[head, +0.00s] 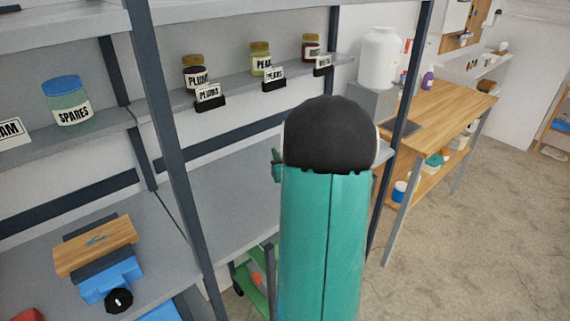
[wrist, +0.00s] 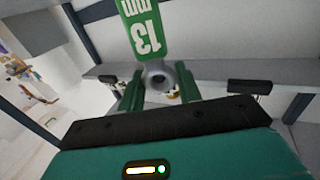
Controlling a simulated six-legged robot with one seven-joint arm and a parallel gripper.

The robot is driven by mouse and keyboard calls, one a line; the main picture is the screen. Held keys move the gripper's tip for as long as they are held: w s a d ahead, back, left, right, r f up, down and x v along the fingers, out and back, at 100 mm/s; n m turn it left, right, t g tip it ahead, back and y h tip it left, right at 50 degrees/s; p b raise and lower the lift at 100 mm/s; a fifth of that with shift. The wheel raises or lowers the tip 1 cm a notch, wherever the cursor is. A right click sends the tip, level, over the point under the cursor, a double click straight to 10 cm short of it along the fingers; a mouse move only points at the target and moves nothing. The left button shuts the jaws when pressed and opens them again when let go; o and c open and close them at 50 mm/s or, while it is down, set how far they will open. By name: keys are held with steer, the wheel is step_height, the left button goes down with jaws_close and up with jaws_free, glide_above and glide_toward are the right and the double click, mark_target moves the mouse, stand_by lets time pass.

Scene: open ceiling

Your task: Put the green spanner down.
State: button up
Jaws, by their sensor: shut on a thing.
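The green spanner (wrist: 146,38) shows at the top of the wrist view, with "13 mm" in white on its flat green part. My gripper (wrist: 160,82) is shut on it, with one green finger on each side. A round grey part sits between the fingers, and I cannot tell whether it belongs to the spanner. In the head view my arm hides most of the gripper and the spanner. A small green bit shows left of the arm, but I cannot tell what it is.
Grey shelves hold labelled jars (head: 260,59) and a blue-lidded SPARES jar (head: 69,104). A blue vise with a wooden board (head: 95,245) stands on the lower left shelf. The lower shelf (head: 225,200) left of my arm looks bare. A wooden bench (head: 440,105) stands at right.

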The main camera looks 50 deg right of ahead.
steer(key=shift+w+d+f, duration=0.25)
steer(key=shift+d+f, duration=0.15)
steer(key=shift+f, duration=0.15)
steer(key=shift+d+f, duration=0.2)
steer(key=shift+f, duration=1.55)
steer(key=shift+f, duration=0.2)
steer(key=o, duration=1)
steer(key=shift+r, duration=0.1)
steer(key=shift+s+r, duration=0.1)
steer(key=v, duration=1.1)
steer(key=shift+s+a, duration=0.3)
